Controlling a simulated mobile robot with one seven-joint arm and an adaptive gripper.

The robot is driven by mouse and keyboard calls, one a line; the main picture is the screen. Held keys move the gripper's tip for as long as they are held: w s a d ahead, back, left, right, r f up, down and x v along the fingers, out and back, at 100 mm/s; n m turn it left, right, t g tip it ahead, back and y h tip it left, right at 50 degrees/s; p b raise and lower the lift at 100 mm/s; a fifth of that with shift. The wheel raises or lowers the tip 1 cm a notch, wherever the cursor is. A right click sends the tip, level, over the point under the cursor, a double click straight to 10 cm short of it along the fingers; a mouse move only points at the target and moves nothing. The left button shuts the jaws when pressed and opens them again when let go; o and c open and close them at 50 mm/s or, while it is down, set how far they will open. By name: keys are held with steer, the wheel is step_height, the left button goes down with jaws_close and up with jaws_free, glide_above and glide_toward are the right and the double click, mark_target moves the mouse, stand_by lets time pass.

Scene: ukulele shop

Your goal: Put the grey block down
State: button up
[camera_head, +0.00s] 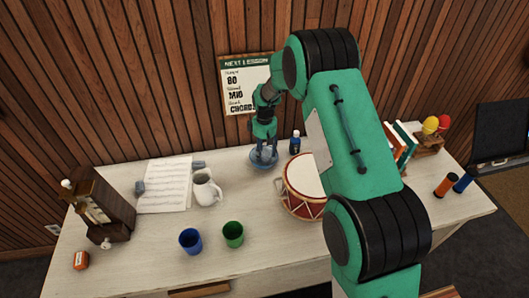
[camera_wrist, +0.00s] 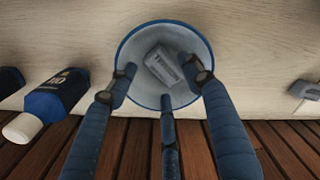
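The grey block (camera_wrist: 163,67) shows in the wrist view inside the outline of a white bowl with a blue rim (camera_wrist: 124,46). It looks tilted and lies between my fingertips. My gripper (camera_wrist: 164,80) has three blue fingers reaching over the bowl. They are spread, with a gap on the left of the block; the right fingertip is close to it, and I cannot tell whether it touches. In the head view my gripper (camera_head: 264,150) is down at the blue bowl (camera_head: 264,164) near the table's back edge, and the block is hidden there.
A dark blue bottle (camera_head: 295,142) stands close right of the bowl. A red and white drum (camera_head: 304,186) is in front. A white mug (camera_head: 206,189), sheet music (camera_head: 165,185) with grey pieces at its edges, and blue (camera_head: 190,241) and green (camera_head: 233,234) cups are to the left.

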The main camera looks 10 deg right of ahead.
stand_by(0.7)
steer(key=shift+r+p, duration=1.75)
steer(key=shift+r, duration=1.75)
step_height(320, 180, up, 18)
steer(key=m+t, duration=0.1)
steer(key=m, duration=0.1)
glide_above(265, 156)
steer(key=s, duration=0.8)
steer(key=s+d+r+m+t, duration=0.2)
steer(key=s+r, duration=0.9)
steer(key=r, duration=0.1)
steer(key=s+r+m+t, duration=0.1)
steer(key=s+r+m, duration=0.1)
steer(key=s, duration=1.3)
steer(key=s+d+r+m+t, duration=0.1)
steer(key=s+r+m, duration=0.2)
steer(key=s, duration=1.2)
steer(key=shift+r+t, duration=0.3)
steer(key=shift+r, duration=0.3)
